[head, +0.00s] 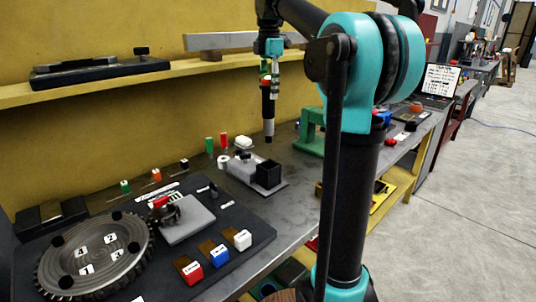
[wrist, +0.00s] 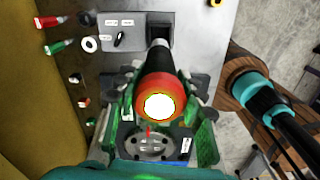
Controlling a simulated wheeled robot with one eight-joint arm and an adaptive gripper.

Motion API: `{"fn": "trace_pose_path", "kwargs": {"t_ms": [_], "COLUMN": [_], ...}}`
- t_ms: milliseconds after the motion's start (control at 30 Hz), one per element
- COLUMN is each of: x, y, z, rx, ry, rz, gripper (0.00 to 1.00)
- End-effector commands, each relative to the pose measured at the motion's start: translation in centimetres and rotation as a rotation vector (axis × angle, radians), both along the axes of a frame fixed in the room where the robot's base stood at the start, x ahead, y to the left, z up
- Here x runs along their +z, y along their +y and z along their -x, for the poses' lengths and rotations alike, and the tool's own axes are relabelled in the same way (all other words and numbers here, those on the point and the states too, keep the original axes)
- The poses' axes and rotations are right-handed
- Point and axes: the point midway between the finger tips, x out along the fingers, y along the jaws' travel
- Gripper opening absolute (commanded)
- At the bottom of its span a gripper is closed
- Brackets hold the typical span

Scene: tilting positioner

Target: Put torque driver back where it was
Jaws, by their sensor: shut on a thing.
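The torque driver (head: 268,106) is black with a red band and a lighter tip; it hangs upright, tip down, in my gripper (head: 268,75). In the wrist view the driver (wrist: 161,70) shows end-on, its red end with a bright white disc near the camera. The fingers of my gripper (wrist: 160,108) are shut around it. Below it in the head view, a black square holder (head: 267,174) stands on a grey plate (head: 238,166). The driver's tip is apart from the holder, above it. In the wrist view the holder (wrist: 159,34) shows just past the driver's far end.
A round toothed positioner table (head: 95,258) with numbered labels stands at front left. Red, blue and white blocks (head: 219,255) sit on its base. Green and red cylinders (head: 209,145) and a white ring (head: 223,162) stand beside the plate. A yellow wall shelf (head: 130,80) runs behind.

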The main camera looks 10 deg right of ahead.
Motion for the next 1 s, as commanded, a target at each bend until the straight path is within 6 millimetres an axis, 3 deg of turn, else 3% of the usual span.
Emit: {"fn": "trace_pose_path", "kwargs": {"t_ms": [500,867,1000], "x": [-11.6,-14.4,-16.3], "y": [0.0,0.0,0.0], "z": [0.0,0.0,-0.1], "rx": [-0.002,-0.002,-0.002], "ry": [0.000,0.000,0.000], "rz": [0.000,0.000,0.000], "gripper": [0.00,0.00,0.00]}}
